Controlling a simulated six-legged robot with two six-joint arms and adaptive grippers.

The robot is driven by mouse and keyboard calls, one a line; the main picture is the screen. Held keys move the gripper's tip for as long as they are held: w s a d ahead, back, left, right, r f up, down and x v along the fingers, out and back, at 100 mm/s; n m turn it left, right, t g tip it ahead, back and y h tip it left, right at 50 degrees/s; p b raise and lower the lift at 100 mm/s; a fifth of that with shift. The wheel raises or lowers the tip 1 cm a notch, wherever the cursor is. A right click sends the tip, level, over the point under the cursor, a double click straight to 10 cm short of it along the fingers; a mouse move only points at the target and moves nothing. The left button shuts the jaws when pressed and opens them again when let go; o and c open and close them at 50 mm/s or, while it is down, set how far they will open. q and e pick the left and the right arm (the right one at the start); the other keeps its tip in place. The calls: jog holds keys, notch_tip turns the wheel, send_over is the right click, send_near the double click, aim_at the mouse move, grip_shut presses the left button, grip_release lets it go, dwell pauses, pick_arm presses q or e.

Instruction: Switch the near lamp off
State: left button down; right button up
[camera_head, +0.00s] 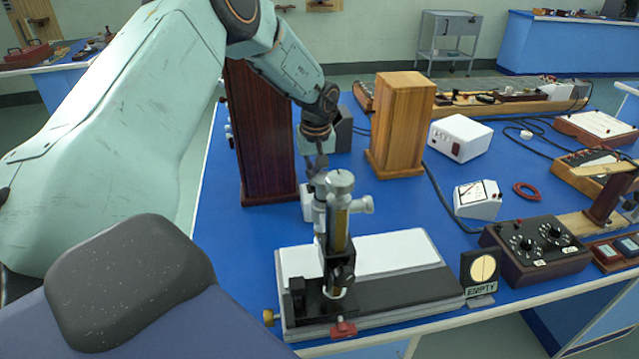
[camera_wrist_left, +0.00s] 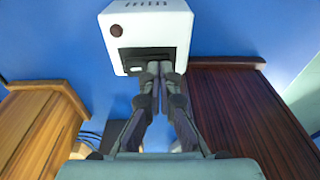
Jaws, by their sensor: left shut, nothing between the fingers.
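My left gripper (camera_head: 317,170) is shut and empty, pointing down beside the dark wooden housing (camera_head: 262,140). In the left wrist view, its fingertips (camera_wrist_left: 161,68) are together at the dark switch panel of a white box (camera_wrist_left: 165,20); I cannot tell whether they touch it. That box has a round brown knob and slots. In the head view the white box (camera_head: 306,203) is mostly hidden behind the brass-and-black microscope stand (camera_head: 340,235). The switch position cannot be made out. I cannot tell which part is the near lamp. My right gripper is not in view.
A light wooden housing (camera_head: 400,125) stands right of the gripper. A second white box (camera_head: 460,138) with a dark red switch is beyond it. A white meter (camera_head: 478,200), a dial box (camera_head: 535,248) and cables crowd the right side. Blue bench top is clear mid-table.

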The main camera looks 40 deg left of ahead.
pick_arm(q)
notch_tip(320, 180, up, 7)
jog(key=p, duration=0.3)
jog(key=shift+p, duration=0.35)
dwell(0.6)
